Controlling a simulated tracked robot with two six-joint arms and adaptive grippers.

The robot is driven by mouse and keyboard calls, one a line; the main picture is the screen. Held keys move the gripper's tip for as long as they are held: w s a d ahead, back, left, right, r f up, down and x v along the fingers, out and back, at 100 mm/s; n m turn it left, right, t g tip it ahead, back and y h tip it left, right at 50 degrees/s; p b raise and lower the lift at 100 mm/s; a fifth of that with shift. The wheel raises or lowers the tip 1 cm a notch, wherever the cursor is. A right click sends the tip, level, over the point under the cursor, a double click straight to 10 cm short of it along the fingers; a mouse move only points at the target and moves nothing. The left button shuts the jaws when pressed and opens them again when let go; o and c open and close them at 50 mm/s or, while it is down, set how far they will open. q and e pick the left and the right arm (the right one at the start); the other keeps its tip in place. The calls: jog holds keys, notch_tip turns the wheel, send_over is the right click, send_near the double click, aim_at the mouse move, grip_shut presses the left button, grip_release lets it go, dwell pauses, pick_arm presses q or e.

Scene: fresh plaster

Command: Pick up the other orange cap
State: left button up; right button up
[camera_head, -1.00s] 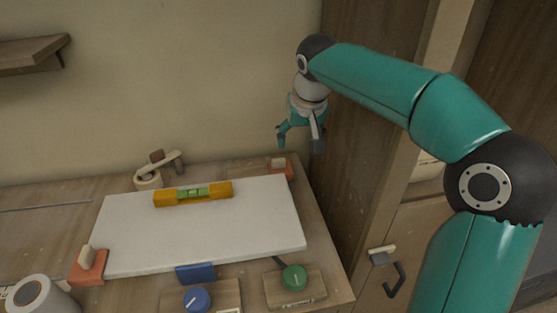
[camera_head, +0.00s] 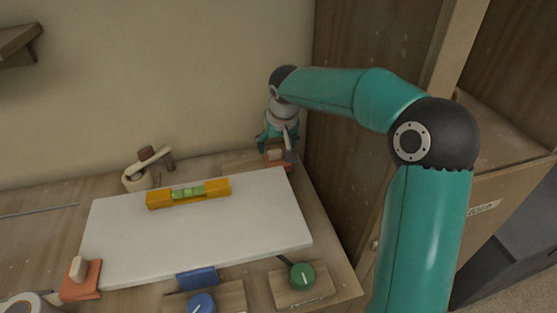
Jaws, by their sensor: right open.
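An orange cap (camera_head: 281,164) with a pale knob sits at the back right corner of the white board. My right gripper (camera_head: 276,152) is open, pointing down, with its fingers on either side of this cap's knob. The fingers partly hide the cap, and I cannot tell whether they touch it. Another orange cap (camera_head: 80,280) with an upright pale knob sits at the board's front left corner. My left gripper is not in view.
The white board (camera_head: 195,235) lies on the wooden bench, with a yellow spirit level (camera_head: 188,193) along its back edge. Blue (camera_head: 201,304) and green (camera_head: 302,276) knobs are in front. A wooden clamp-like tool (camera_head: 148,169) stands behind left. The wall and a wooden cabinet close in the back right corner.

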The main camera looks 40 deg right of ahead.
aim_at(275, 154)
jog(key=shift+p+x, duration=0.35)
jog(key=shift+x, duration=2.45)
jog(key=shift+s, duration=0.1)
jog(key=c, duration=1.2)
